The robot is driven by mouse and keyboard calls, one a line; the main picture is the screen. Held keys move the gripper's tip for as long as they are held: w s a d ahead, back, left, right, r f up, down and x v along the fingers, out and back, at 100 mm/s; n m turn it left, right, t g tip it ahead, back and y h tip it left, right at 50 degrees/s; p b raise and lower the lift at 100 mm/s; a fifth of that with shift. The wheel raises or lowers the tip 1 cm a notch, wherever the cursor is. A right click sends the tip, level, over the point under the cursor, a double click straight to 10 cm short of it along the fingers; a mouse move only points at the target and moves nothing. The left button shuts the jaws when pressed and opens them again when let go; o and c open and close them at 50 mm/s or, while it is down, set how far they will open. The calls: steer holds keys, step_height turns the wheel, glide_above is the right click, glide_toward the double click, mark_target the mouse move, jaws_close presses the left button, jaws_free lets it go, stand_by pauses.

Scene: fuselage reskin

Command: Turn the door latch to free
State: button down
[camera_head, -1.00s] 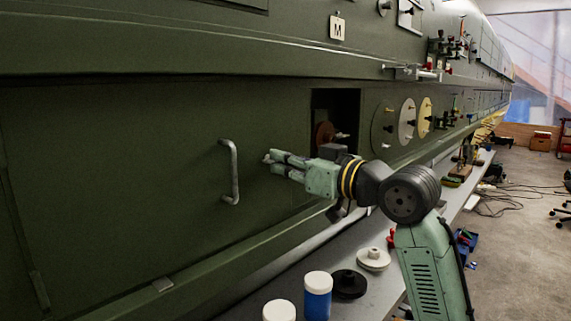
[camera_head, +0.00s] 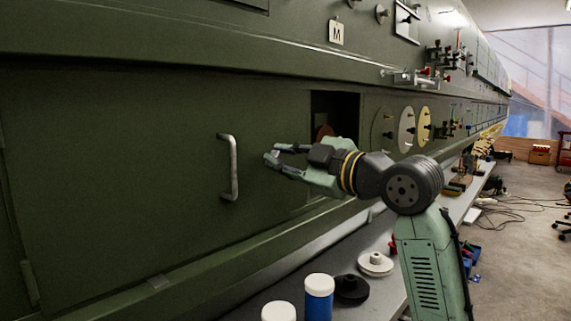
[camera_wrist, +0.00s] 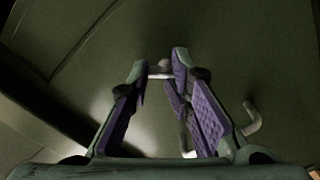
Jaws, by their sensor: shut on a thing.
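My gripper (camera_head: 271,156) is at the dark green door panel (camera_head: 110,170), just right of the grey door handle (camera_head: 230,167). In the wrist view its purple-padded fingers (camera_wrist: 160,70) are shut on a small pale bar, the door latch (camera_wrist: 159,73), which spans the space between the fingertips. Most of the latch is hidden by the fingers in the head view. In the wrist view, a pale bent piece, apparently the handle (camera_wrist: 253,118), shows beside the right finger and is partly hidden behind it.
A dark opening (camera_head: 340,108) lies right of the door, above my wrist. Below, a bench holds a blue jar (camera_head: 319,300), a white-lidded jar (camera_head: 279,311), a black disc (camera_head: 350,289) and a white disc (camera_head: 375,264). Fittings stick out of the wall above.

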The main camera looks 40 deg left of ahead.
steer(key=shift+s+a+f+n+b, duration=0.15)
steer(key=shift+n+b, duration=0.15)
steer(key=shift+n, duration=1)
steer(key=shift+s+a+f+n+b, duration=0.1)
steer(key=shift+s+f+n+b, duration=0.15)
steer(key=shift+n, duration=1.05)
steer(key=shift+s+a+f+n+b, duration=0.1)
steer(key=shift+n+b, duration=0.25)
steer(key=shift+n, duration=0.95)
steer(key=c, duration=1.8)
jaws_free()
steer(key=shift+w, duration=0.1)
steer(key=o, duration=0.6)
steer(key=shift+w+r, duration=0.1)
steer(key=shift+r, duration=0.1)
steer(key=shift+d, duration=0.1)
